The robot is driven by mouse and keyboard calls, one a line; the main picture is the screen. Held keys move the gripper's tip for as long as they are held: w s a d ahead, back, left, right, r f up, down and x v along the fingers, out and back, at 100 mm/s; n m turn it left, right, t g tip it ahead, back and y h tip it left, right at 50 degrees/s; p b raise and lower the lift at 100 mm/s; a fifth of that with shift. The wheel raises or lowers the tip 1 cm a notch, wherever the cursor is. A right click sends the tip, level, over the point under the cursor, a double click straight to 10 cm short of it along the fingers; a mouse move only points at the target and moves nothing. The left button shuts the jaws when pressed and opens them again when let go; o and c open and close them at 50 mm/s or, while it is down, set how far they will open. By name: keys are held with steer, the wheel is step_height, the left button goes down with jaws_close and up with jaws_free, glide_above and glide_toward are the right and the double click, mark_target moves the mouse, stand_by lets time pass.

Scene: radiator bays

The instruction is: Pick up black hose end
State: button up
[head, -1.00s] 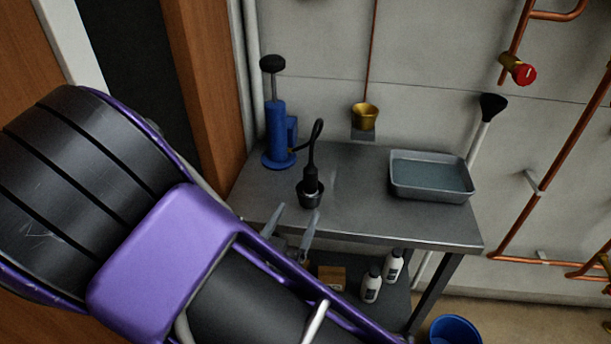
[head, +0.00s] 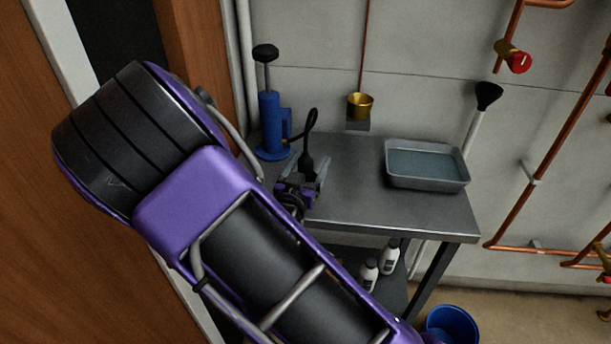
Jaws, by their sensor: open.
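The black hose (head: 313,118) arches up from the blue hand pump (head: 270,125) and comes down to its black hose end (head: 306,162) on the grey metal bench. My gripper (head: 304,178) is open, with its grey fingers at the lower part of the hose end. The fingers and my wrist hide the bottom of the hose end and the dark round holder it stood in. I cannot tell whether the fingers touch it.
A grey tray of liquid (head: 427,165) stands at the bench's right, with a black brush (head: 488,97) behind it. A brass cup (head: 359,105) hangs on the wall. White bottles (head: 389,257) stand on the lower shelf. A blue bucket (head: 453,325) is on the floor. The bench's right front (head: 400,212) is clear.

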steer(key=shift+w, duration=0.1)
steer(key=shift+c, duration=0.2)
jaws_close()
steer(key=shift+r, duration=0.1)
